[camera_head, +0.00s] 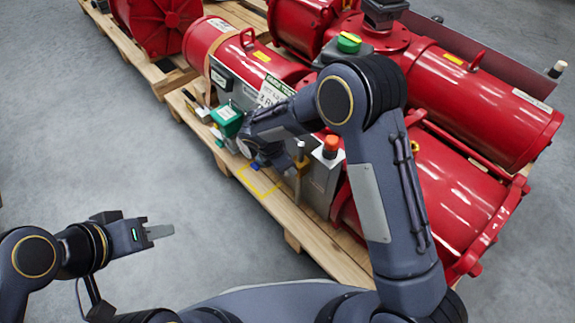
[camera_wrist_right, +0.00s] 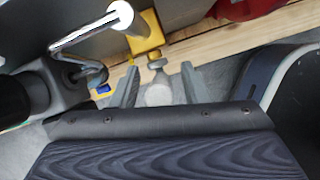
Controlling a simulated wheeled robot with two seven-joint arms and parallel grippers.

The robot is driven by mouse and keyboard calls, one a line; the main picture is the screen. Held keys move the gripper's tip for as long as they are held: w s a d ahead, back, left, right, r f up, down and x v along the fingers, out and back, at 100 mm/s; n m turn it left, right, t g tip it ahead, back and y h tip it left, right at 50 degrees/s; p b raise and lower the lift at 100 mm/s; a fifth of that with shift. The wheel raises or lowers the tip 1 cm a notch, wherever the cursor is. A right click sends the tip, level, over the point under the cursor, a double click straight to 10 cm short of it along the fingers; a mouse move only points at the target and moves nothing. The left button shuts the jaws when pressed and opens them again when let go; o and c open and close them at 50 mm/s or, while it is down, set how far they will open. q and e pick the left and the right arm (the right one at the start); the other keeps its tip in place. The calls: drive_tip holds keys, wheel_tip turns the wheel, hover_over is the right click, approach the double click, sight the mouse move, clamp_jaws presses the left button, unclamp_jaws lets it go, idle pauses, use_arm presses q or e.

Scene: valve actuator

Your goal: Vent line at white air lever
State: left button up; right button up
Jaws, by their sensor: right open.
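In the right wrist view a round white knob (camera_wrist_right: 158,95) shows below a metal stem, under a yellow fitting (camera_wrist_right: 146,36). It looks like the end of the white air lever, but the lever's length cannot be made out. My right gripper (camera_wrist_right: 158,76) is open, with one finger on each side of the knob and a gap to both. In the head view my right arm reaches down to the front of the red actuator (camera_head: 440,92), and its own links hide most of that gripper. My left gripper (camera_head: 158,232) hangs empty over the floor, far from the actuator.
A chrome rod (camera_wrist_right: 88,28) with a white end stands close to the right gripper. The wooden pallet (camera_head: 320,240) has a yellow square marking. Grey floor is clear at left.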

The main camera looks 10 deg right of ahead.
drive_tip(key=shift+w+d+f, duration=0.1)
drive_tip(key=shift+f, duration=0.2)
clamp_jaws()
